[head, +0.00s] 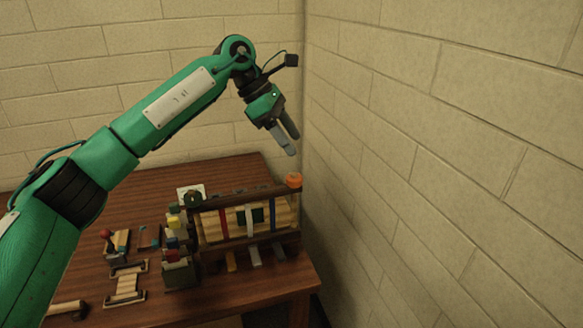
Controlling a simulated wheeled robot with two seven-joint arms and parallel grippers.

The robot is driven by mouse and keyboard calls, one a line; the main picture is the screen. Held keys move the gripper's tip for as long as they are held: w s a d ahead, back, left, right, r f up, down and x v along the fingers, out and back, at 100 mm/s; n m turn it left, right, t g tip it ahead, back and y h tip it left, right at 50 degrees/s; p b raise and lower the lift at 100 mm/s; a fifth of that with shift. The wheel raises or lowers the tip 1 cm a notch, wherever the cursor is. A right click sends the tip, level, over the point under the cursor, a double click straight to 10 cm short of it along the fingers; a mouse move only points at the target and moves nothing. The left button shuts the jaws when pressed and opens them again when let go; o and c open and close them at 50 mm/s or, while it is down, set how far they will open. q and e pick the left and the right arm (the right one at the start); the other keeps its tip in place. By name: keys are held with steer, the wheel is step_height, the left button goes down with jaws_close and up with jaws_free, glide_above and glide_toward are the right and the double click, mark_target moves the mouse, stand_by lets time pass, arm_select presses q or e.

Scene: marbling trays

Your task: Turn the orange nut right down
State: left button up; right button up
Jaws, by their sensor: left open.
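The orange nut (293,180) sits at the top of the right rear corner of a wooden rack-like frame (250,240) on the table. How far down its post it sits cannot be told from here. My left gripper (291,145) is open and empty, with its fingers pointing down and slightly right. In the picture it is just above the orange nut, with a visible gap between them. My right gripper is not in view.
The brown wooden table (225,173) stands against brick walls, with the right wall (430,170) close beside the frame. A dark green knob (193,199) is at the frame's left end. Small wooden pieces (127,285) lie at the left. The table's back is clear.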

arm_select(q)
steer(key=y, duration=0.2)
glide_toward(292, 174)
steer(key=p+x, duration=0.2)
steer(key=x, duration=0.6)
steer(key=shift+d+p, duration=0.1)
steer(key=shift+p, duration=0.25)
steer(key=shift+d+f, duration=0.25)
steer(key=shift+f, duration=0.45)
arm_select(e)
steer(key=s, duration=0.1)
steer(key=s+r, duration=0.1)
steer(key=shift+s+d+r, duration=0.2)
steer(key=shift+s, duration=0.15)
